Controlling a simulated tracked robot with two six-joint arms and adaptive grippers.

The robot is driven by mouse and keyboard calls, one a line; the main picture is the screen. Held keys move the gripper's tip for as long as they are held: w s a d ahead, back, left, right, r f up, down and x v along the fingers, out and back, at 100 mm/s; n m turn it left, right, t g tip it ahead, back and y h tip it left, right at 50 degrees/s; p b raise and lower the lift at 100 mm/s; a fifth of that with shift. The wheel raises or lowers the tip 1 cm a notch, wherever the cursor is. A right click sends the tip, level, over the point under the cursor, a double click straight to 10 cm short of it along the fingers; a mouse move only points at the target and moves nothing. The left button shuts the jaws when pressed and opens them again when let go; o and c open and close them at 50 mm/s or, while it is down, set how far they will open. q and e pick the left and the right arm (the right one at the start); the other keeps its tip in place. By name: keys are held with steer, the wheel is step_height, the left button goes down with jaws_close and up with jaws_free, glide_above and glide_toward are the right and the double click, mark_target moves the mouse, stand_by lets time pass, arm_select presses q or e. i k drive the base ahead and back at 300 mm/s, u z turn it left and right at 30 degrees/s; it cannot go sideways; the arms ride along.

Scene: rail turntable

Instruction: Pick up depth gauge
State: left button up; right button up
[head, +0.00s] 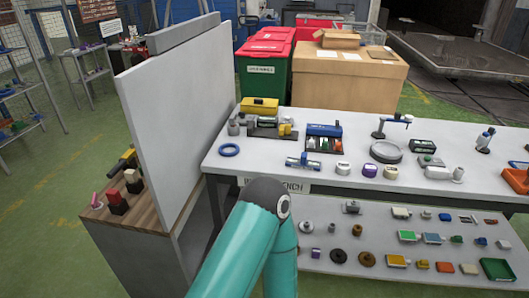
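A small blue and silver tool (303,162) lies near the front edge of the white workbench (240,178). Its shape, a bar with a crosspiece, could fit a depth gauge, but it is too small to be sure. Part of a teal arm of mine rises from the bottom centre, in front of the bench. Neither gripper is in view.
A blue ring (229,150) lies left of the tool, with a white round container (343,169) to its right. A blue-lidded box (324,138) stands behind. A tall grey panel (172,115) borders the bench's left. The lower shelf (335,236) holds many small parts.

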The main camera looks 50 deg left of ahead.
mark_target(303, 163)
steer(key=u, duration=0.45)
steer(key=i, duration=1.35)
steer(key=u, duration=0.25)
steer(key=k, duration=0.7)
steer(key=u, duration=0.2)
steer(key=i, duration=0.8)
steer(key=z, duration=0.1)
